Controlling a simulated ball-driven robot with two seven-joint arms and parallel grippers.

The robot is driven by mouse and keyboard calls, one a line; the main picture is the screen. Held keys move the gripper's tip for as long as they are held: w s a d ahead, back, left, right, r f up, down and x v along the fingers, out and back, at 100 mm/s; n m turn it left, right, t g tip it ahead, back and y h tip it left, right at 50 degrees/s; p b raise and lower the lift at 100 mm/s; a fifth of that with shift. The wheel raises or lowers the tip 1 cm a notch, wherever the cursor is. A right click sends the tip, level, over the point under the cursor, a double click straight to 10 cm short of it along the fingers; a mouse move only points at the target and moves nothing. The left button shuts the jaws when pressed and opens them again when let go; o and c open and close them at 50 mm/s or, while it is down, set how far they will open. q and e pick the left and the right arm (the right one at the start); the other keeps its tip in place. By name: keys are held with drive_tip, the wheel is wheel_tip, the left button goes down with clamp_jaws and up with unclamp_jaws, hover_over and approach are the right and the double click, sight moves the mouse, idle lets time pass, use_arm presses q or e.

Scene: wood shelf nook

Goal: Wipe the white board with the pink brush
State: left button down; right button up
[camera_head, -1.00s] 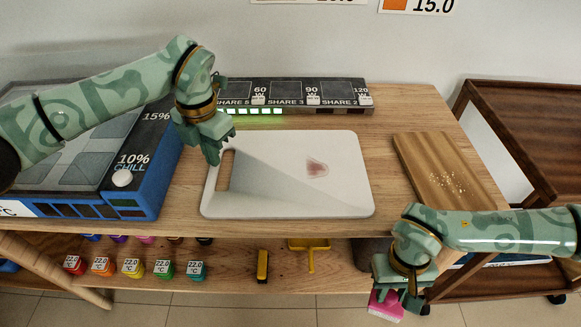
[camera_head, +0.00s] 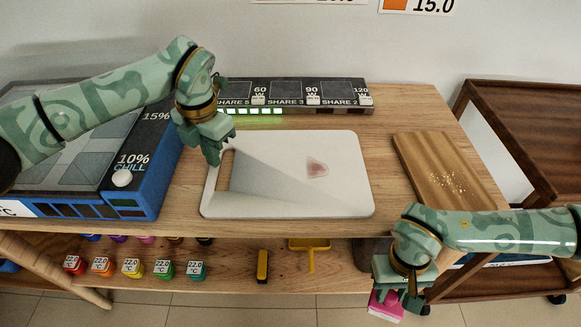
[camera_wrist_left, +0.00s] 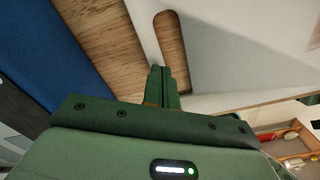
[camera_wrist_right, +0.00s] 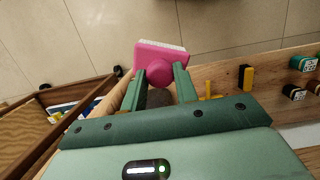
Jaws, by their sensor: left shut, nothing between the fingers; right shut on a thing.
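The white board (camera_head: 290,195) lies flat on the wooden table, with a reddish stain (camera_head: 317,168) right of its middle and a handle slot at its left end. My left gripper (camera_head: 215,158) is shut and empty over the board's left end by the slot; its closed fingers also show in the left wrist view (camera_wrist_left: 160,75). My right gripper (camera_head: 395,298) is low in front of the table's front edge, right of the board. It is shut on the pink brush (camera_head: 385,306). In the right wrist view the brush (camera_wrist_right: 160,58) sits between the fingertips, pale bristles facing away.
A wooden board (camera_head: 440,170) with crumbs lies at right. A blue device (camera_head: 130,170) stands at left, and a dark power strip (camera_head: 300,92) at the back. A lower shelf holds coloured pots, a yellow brush (camera_head: 263,266) and a yellow dustpan (camera_head: 310,246).

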use_arm(q)
drive_tip(key=shift+f, duration=0.5)
use_arm(e)
drive_tip(key=shift+f, duration=0.1)
use_arm(q)
drive_tip(key=shift+r, duration=0.1)
